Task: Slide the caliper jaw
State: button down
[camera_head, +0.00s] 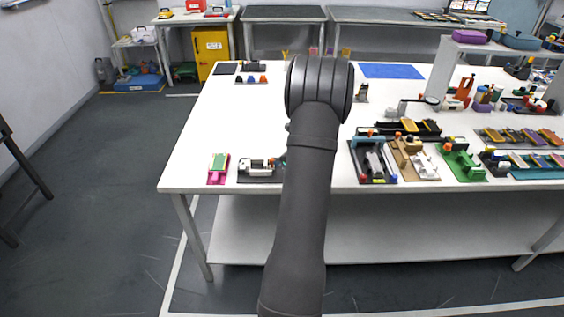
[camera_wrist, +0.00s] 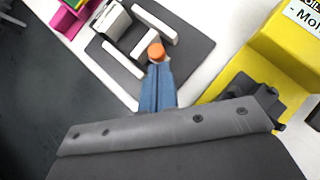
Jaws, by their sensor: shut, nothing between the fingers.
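A white caliper-like fixture (camera_wrist: 125,40) lies on a dark grey base plate (camera_wrist: 195,50) in the wrist view. An orange knob (camera_wrist: 156,51) sits between its white bars and may be on the sliding jaw. My gripper (camera_wrist: 157,68) has blue fingers, shut and empty, with the tips right at the orange knob. I cannot tell whether they touch it. In the head view the fixture (camera_head: 258,165) is near the table's front edge, partly hidden by my arm. My gripper is hidden there.
A pink and green block (camera_head: 218,167) stands left of the plate; its pink edge (camera_wrist: 68,20) shows in the wrist view. A yellow object (camera_wrist: 285,50) is close on the right there. Several fixtures crowd the table's right side. The white table (camera_head: 225,115) is clear behind the fixture.

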jog(key=shift+d, duration=0.1)
jog(key=shift+s+d, duration=0.25)
jog(key=shift+d, duration=0.05)
jog(key=shift+s+d, duration=0.95)
jog(key=shift+d, duration=0.3)
jog(key=v, duration=1)
jog(key=shift+a+f, duration=0.1)
jog(key=x, duration=0.9)
jog(key=shift+w+a+f, duration=0.1)
jog(key=shift+a+f, duration=0.05)
jog(key=shift+a, duration=0.1)
jog(key=w+a, duration=0.2)
jog(key=a, duration=0.1)
jog(key=shift+w+f, duration=0.15)
jog(key=shift+w, duration=0.1)
jog(key=shift+w+d, duration=0.1)
jog(key=shift+d, duration=0.6)
